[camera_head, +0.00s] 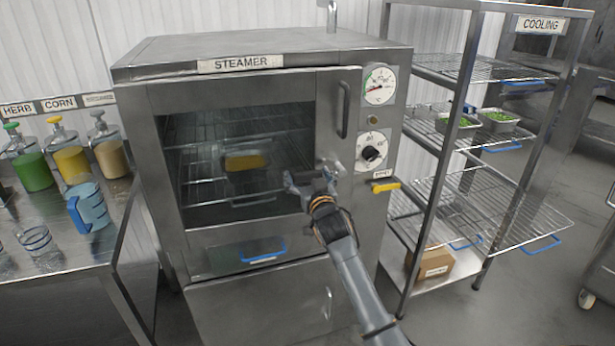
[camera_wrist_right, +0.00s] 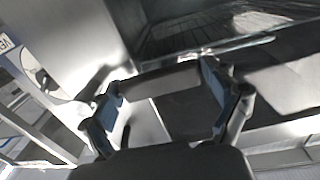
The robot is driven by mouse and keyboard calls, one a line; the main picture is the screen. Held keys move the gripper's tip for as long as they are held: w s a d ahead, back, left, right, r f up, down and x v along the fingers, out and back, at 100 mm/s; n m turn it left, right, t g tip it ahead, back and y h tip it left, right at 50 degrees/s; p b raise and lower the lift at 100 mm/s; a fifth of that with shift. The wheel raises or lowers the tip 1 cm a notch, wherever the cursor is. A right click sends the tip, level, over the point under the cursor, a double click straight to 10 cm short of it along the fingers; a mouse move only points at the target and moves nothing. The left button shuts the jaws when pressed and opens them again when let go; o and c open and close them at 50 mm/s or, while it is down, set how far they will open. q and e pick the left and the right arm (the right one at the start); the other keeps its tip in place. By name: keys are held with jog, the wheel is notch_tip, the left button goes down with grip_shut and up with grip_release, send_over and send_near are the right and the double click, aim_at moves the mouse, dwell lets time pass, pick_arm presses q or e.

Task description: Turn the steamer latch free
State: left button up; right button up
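The steamer (camera_head: 215,237) is a steel cabinet with a glass-fronted door, which looks closed. A pale metal piece that looks like the latch (camera_head: 333,168) sits at the door's right edge, below the vertical handle (camera_head: 343,110); my gripper partly hides it. My right gripper (camera_head: 307,181) is at the door front, just left of and below this piece. In the right wrist view the gripper (camera_wrist_right: 163,90) has its blue-padded fingers wide apart, with pale metal between them. I cannot tell whether they touch the latch. My left gripper is out of view.
A tray with yellow food (camera_head: 245,162) shows inside the steamer. Two dials (camera_head: 379,86) and a yellow-handled item (camera_head: 386,186) are on its right panel. The cooling rack (camera_head: 480,215) stands close on the right. The counter (camera_head: 70,262) with dispensers and a blue jug (camera_head: 92,207) is left.

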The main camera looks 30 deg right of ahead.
dwell(0.4)
jog(key=shift+s+a+f, duration=0.1)
jog(key=shift+s, duration=0.3)
jog(key=v, duration=1.1)
jog(key=shift+a, duration=0.1)
